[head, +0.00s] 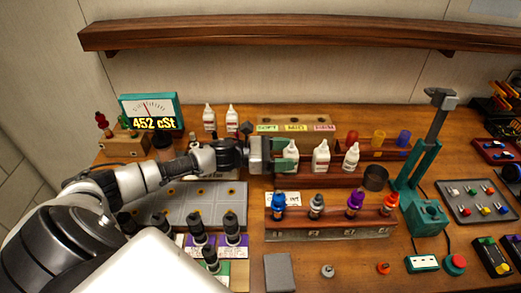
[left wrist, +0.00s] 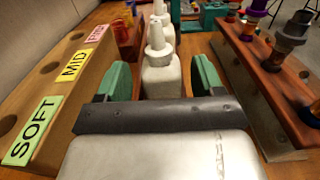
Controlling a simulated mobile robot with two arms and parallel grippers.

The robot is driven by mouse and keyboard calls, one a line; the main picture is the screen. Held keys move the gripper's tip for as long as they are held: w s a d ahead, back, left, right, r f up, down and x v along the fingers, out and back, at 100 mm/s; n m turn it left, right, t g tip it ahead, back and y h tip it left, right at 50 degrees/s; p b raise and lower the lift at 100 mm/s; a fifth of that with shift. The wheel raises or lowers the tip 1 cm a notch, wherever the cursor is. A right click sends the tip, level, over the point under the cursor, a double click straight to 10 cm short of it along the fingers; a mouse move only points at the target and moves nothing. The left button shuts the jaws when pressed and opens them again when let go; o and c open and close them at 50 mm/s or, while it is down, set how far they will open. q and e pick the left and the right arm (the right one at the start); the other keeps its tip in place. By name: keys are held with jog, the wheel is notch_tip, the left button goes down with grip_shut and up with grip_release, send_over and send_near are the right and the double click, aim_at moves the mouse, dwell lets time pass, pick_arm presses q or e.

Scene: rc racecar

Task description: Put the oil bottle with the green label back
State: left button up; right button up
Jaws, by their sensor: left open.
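My left gripper (head: 284,154) reaches from the left to the row of white oil bottles, its green fingers apart. In the left wrist view the open fingers (left wrist: 160,78) stand on either side of the nearest white bottle (left wrist: 161,72), with gaps visible. In the head view this bottle (head: 291,150) is partly hidden by a finger, and its label colour cannot be read. Two more white bottles, a middle one (head: 321,157) and a right one (head: 351,157), stand beside it with reddish labels. My right gripper is not in view.
A wooden block labelled SOFT, MID and a third word (head: 295,123) lies behind the bottles. Two white bottles (head: 209,117) (head: 232,118) stand by the 452 cSt gauge (head: 151,110). A rack of coloured shocks (head: 330,222) is in front. A dark cup (head: 375,178) stands right.

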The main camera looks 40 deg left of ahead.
pick_arm(q)
jog(key=b+v, duration=0.2)
jog(key=v, duration=0.8)
jog(key=shift+s+b, duration=0.2)
jog(key=shift+b, duration=0.1)
jog(key=shift+a, duration=0.1)
